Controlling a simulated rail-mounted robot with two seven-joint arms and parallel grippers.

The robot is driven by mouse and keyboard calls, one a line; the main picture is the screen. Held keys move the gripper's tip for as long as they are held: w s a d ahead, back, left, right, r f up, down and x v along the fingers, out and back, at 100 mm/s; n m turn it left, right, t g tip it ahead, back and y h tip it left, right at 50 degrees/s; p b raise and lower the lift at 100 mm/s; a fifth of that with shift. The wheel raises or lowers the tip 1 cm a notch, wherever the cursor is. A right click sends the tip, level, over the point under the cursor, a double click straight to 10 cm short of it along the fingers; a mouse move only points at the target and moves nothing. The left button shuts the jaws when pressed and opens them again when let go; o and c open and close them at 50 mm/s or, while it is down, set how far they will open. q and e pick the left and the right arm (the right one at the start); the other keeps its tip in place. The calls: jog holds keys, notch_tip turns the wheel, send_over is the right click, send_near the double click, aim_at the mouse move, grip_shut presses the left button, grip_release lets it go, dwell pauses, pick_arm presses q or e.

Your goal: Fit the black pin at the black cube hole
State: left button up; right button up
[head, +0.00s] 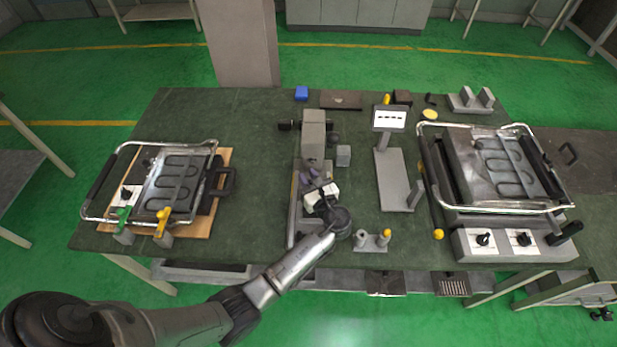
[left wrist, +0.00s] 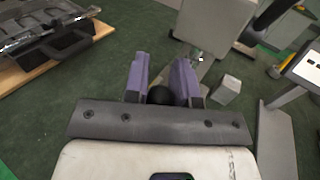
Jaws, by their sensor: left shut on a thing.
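My left gripper (head: 312,175) has purple fingers and is over the middle of the green table, in front of a grey machine. In the left wrist view the two fingers (left wrist: 161,62) stand apart, with a black rounded thing (left wrist: 160,94) between them near their base. It looks like the black pin; its far end is not clear. A dark block (head: 402,97) at the back of the table may be the black cube; its hole cannot be made out. My right gripper is not in view.
The grey machine (head: 313,135) and a small grey cube (head: 343,155) stand just beyond the gripper. A display stand (head: 389,119) is to the right, with a heating unit (head: 495,165) beyond. Another heating unit (head: 172,180) lies on a board at left.

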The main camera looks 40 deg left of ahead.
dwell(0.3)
pick_arm(q)
jog(key=shift+r+p, duration=0.1)
jog(key=shift+p, duration=0.4)
dwell(0.9)
jog(key=shift+p, duration=0.35)
jog(key=shift+f, duration=0.2)
jog(key=shift+f+b, duration=0.65)
jog(key=shift+f, duration=0.25)
jog(key=shift+f+b, duration=0.6)
jog(key=shift+f, duration=0.4)
jog(key=shift+f+b, duration=0.7)
jog(key=shift+f, duration=0.25)
jog(key=o, duration=1)
jog(key=shift+f, duration=0.1)
